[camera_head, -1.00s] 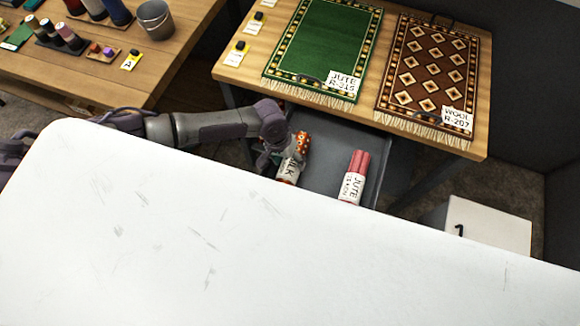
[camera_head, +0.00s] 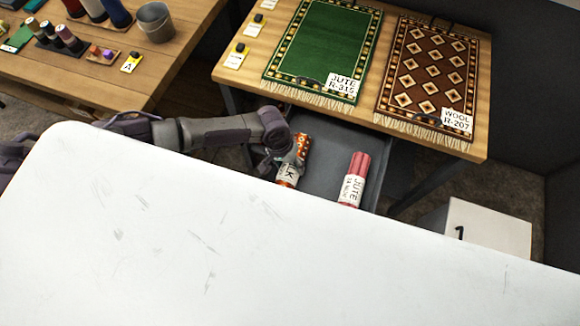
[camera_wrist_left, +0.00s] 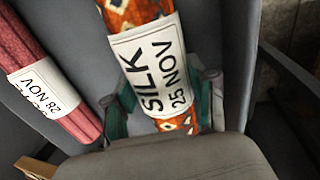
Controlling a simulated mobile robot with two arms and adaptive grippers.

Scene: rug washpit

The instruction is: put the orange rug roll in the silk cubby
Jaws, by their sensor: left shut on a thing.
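The orange rug roll (camera_head: 303,148) has a patterned wrap and a white SILK label. It lies in the open grey drawer (camera_head: 328,172) under the table. In the left wrist view its label on the roll (camera_wrist_left: 152,72) reads SILK, 25 NOV. My left gripper (camera_head: 281,164) is shut on this roll, its green-lined fingers on either side near the label. A red rug roll (camera_head: 357,167) labelled JUTE lies to its right, apart from it; it also shows in the left wrist view (camera_wrist_left: 25,50). My right gripper and the silk cubby are not in view.
A green rug (camera_head: 322,45) and a brown rug (camera_head: 432,75) lie on the table (camera_head: 232,72) above the drawer. A white box (camera_head: 488,232) stands at the right. Another table (camera_head: 60,85) at the left holds a bucket (camera_head: 155,21) and spools.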

